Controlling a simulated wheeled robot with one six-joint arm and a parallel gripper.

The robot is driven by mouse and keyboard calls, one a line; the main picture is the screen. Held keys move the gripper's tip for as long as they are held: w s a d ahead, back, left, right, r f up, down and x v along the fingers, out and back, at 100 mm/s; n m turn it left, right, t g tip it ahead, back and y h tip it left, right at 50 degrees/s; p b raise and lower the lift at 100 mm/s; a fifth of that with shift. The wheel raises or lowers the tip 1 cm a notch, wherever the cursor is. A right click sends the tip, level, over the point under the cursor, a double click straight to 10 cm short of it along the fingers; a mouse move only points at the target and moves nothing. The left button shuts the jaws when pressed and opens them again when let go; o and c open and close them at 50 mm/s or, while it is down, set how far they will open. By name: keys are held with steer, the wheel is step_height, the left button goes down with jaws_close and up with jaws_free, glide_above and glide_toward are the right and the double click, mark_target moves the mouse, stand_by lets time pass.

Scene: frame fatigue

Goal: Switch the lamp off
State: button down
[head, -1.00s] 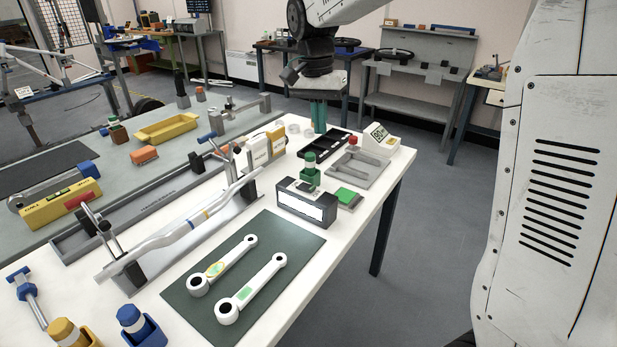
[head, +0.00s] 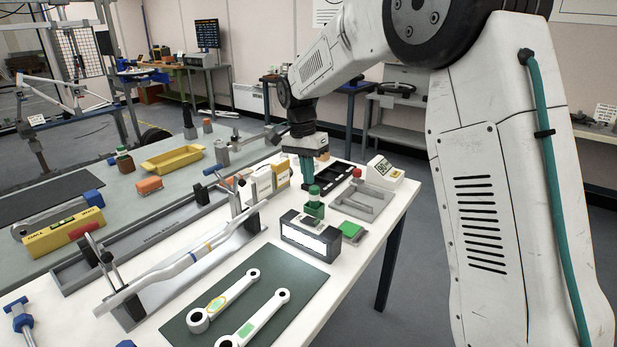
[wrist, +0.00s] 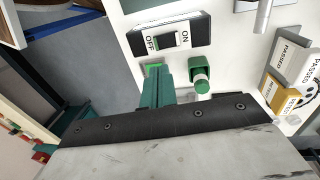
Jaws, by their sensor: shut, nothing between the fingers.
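The lamp is a dark box with a bright white front panel (head: 308,238), near the right edge of the white table. In the wrist view its dark top (wrist: 194,30) carries a rocker switch (wrist: 167,40) between the words OFF and ON. Which side of the rocker is pressed I cannot tell. My gripper (head: 307,178) has its teal fingers shut and empty, above and behind the lamp in the head view. In the wrist view the fingers (wrist: 154,82) point towards the lamp, apart from the switch in the picture.
A grey fixture (head: 368,201) and a black tray (head: 338,182) are behind. A dark mat (head: 270,318) with two white link arms lies in front.

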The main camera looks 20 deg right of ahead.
mark_target(313, 220)
steer(key=f, duration=0.3)
steer(key=s+f, duration=0.1)
steer(key=f, duration=0.3)
steer(key=d+f, duration=0.1)
steer(key=f, duration=0.3)
steer(key=shift+s, duration=0.15)
steer(key=shift+a, duration=0.1)
